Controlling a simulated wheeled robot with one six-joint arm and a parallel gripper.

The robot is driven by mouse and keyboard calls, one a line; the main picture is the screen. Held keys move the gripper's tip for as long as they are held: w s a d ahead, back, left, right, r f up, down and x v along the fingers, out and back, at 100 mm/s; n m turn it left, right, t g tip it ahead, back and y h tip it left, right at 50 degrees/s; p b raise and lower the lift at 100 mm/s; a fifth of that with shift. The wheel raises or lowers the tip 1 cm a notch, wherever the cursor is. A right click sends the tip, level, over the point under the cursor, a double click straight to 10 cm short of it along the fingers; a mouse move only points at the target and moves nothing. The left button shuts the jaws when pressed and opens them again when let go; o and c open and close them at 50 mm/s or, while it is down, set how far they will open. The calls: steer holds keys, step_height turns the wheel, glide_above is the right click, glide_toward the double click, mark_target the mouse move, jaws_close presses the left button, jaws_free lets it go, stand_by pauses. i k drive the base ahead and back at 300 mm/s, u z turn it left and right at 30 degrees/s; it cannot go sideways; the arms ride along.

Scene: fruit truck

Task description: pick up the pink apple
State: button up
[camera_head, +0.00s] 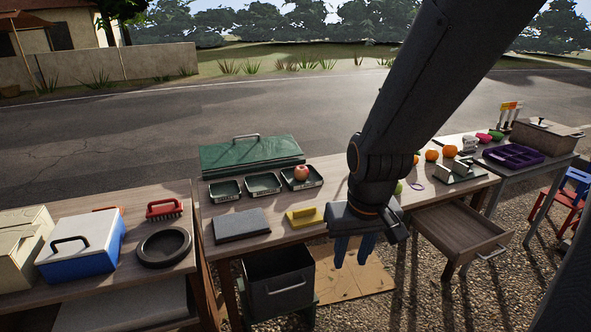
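The pink apple (301,173), reddish with a paler patch, sits in the right-hand one of three small dark green trays on the middle table. Its tray (314,182) has a low rim. My gripper (353,252) hangs at the front edge of the middle table, right of and nearer than the apple, apart from it. Its two blue fingers point down with a gap between them, and nothing shows between them.
A yellow-handled tool (304,217) and a grey pad (241,224) lie in front of the trays. A green case (251,155) stands behind. Oranges (449,151) lie right of my arm. An open drawer (461,229) juts out at right; a dark bin (280,285) stands below.

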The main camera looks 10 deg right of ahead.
mark_target(301, 172)
steer(key=z, duration=0.1)
steer(key=i, duration=1.65)
steer(key=z, duration=0.3)
